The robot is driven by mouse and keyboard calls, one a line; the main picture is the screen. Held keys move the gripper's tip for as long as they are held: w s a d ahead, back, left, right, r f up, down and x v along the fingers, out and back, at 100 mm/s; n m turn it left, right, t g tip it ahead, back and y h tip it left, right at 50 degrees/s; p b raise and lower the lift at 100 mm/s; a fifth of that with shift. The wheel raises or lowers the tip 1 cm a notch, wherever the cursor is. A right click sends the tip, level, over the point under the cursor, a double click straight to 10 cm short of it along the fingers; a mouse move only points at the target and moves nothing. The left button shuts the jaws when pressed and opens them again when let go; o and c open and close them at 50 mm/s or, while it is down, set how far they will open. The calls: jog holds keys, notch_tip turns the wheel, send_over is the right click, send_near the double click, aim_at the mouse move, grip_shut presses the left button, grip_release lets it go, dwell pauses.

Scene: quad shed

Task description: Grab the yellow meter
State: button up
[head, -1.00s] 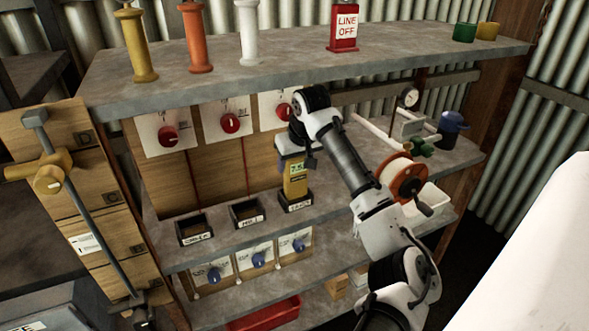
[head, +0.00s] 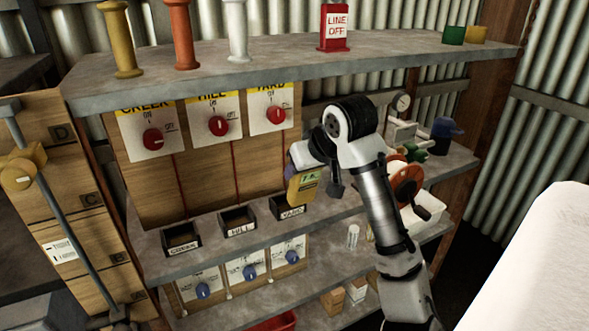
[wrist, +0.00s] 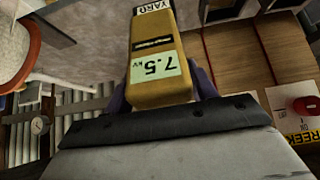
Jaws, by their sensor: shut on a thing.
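The yellow meter (head: 302,187) hangs in my gripper (head: 296,172), above and in front of the YARD bin on the middle shelf. In the wrist view the yellow meter (wrist: 160,75) shows a pale display reading 7.5 kV, with a YARD label at its far end. My gripper (wrist: 163,95) is shut on it; the fingers are mostly hidden behind the meter and the wrist. The YARD bin (head: 290,214) looks empty below the meter.
The CREEK bin (head: 182,240) and HILL bin (head: 238,221) stand left of the YARD bin. Red knobs on panels are behind, including the YARD knob (head: 275,115). An orange reel (head: 405,182) is close right of my arm. The top shelf (head: 290,62) overhangs.

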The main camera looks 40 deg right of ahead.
jog(key=s+a+r+g, duration=0.1)
jog(key=s+a, duration=0.1)
jog(key=s, duration=0.5)
jog(key=s+a+r+g, duration=0.1)
jog(key=s+g, duration=0.1)
jog(key=s, duration=0.6)
jog(key=shift+s+a+y, duration=0.25)
jog(key=shift+a+y, duration=0.15)
